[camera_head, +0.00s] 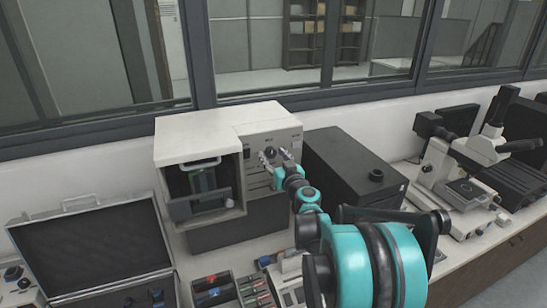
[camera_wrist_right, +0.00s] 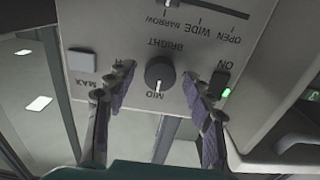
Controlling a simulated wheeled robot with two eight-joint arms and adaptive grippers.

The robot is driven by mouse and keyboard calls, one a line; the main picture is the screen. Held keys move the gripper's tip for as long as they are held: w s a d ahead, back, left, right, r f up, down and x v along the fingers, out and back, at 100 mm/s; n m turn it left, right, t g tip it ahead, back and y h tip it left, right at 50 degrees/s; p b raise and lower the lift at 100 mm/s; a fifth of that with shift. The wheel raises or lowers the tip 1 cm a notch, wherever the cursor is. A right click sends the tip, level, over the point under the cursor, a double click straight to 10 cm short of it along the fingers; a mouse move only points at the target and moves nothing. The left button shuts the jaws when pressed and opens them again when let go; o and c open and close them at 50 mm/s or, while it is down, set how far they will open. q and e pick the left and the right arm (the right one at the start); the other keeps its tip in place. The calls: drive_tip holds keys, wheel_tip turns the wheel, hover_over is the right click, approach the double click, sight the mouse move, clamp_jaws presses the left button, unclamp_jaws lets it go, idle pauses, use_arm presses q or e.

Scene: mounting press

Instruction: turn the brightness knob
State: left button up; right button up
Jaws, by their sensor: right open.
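The brightness knob is a dark round knob (camera_wrist_right: 159,73) with a white pointer line, on the light panel of the white machine (camera_head: 195,138). My right gripper (camera_wrist_right: 160,90) is open, with one finger on each side of the knob and visible gaps between. Whether the fingertips reach the panel is hard to tell. In the head view the right gripper (camera_head: 281,166) is at the machine's front panel, partly covering the controls. My left gripper is not in view.
A slider (camera_wrist_right: 205,8), a square button (camera_wrist_right: 81,61) and an ON switch with a green light (camera_wrist_right: 222,88) surround the knob. A black box (camera_head: 350,168) stands right of the machine, a microscope (camera_head: 470,165) farther right. An open case (camera_head: 95,250) lies left.

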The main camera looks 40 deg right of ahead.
drive_tip(key=c, duration=1.2)
drive_tip(key=shift+o, duration=0.2)
drive_tip(key=shift+m, duration=0.3)
drive_tip(key=m, duration=0.3)
drive_tip(key=m+b, duration=0.1)
drive_tip(key=m, duration=0.7)
drive_tip(key=shift+m, duration=2.1)
